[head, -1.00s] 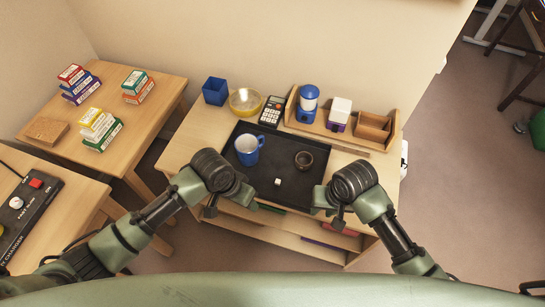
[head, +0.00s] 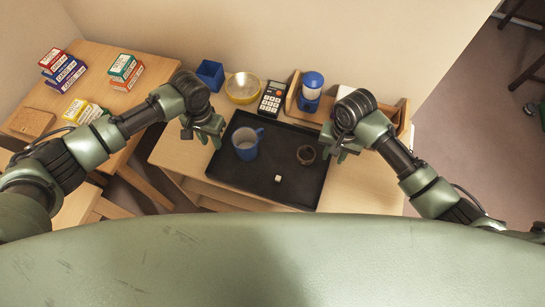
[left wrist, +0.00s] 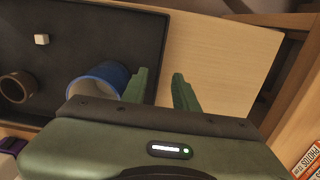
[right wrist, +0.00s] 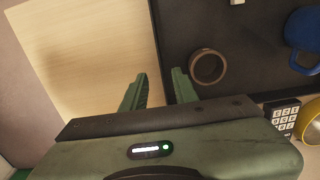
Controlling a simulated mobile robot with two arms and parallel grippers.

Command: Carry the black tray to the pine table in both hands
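The black tray (head: 240,178) lies flat on a light wood table (head: 178,152). It holds a blue mug (head: 246,146), a small dark cup (head: 306,155) and a small white cube (head: 278,178). My left gripper (head: 204,138) is open at the tray's left side; the left wrist view shows its fingers (left wrist: 162,85) apart near the tray's edge. My right gripper (head: 343,152) is open at the right side; its fingers (right wrist: 158,88) straddle the line of the edge in the right wrist view. Whether the fingers are level with the rim I cannot tell.
Behind the tray stand a blue box (head: 210,73), a yellow bowl (head: 243,87), a calculator (head: 272,98) and a wooden organizer (head: 292,103) with a blue-lidded jar (head: 311,88). Another wooden table (head: 98,93) with stacked small boxes stands at left. Open floor (head: 470,130) lies at right.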

